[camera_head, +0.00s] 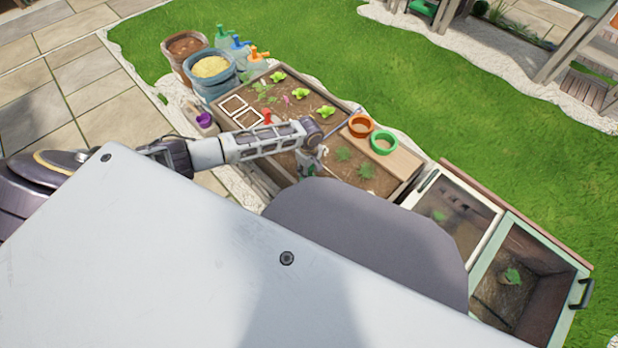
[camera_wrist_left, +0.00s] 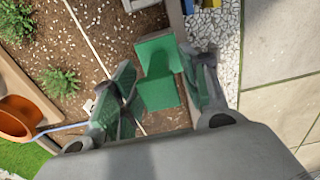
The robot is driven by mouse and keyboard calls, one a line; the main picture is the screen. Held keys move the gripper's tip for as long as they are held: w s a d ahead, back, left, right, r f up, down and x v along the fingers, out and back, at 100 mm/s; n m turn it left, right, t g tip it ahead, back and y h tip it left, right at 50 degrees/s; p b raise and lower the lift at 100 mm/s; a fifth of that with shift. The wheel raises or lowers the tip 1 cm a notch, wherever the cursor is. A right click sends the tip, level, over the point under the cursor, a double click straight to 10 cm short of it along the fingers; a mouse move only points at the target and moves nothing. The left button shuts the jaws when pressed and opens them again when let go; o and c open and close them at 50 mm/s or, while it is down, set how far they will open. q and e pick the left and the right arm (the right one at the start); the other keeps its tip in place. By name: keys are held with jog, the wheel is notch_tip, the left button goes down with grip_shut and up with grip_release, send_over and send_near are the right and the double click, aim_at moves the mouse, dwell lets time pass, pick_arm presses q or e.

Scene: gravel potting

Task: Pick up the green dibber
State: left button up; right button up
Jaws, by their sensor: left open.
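My left gripper (camera_head: 312,166) hangs over the near side of the soil bed in the head view. In the left wrist view its fingers (camera_wrist_left: 154,88) are open, with green-faced pads. A green, blocky shape (camera_wrist_left: 158,72) shows between the fingers, over the bed's edge, with apparent space on both sides. It looks like the green dibber's handle, but I cannot be sure; no shaft is visible. In the head view the arm and gripper hide that spot. My right gripper does not show in either view.
An orange pot (camera_head: 360,126) and a green pot (camera_head: 383,142) stand on the bed's wooden shelf (camera_head: 404,161). A thin bluish rod (camera_wrist_left: 62,128) lies near the orange pot. Seedlings grow in the soil. Tubs (camera_head: 211,68) and colour-topped bottles stand behind. Cold frames (camera_head: 515,272) lie right.

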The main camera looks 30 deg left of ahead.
pick_arm(q)
jog(key=c, duration=0.9)
jog(key=shift+o, duration=0.2)
jog(key=shift+r, duration=0.2)
jog(key=shift+r+p, duration=0.6)
jog(key=shift+r, duration=0.15)
notch_tip(320, 180, up, 6)
jog(key=p, duration=0.3)
jog(key=shift+r, duration=0.2)
jog(key=shift+r+p, duration=0.65)
jog(key=shift+r, duration=0.25)
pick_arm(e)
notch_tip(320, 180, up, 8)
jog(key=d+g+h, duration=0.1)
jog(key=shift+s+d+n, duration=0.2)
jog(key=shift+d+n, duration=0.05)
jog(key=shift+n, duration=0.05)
pick_arm(q)
jog(key=shift+r, duration=0.1)
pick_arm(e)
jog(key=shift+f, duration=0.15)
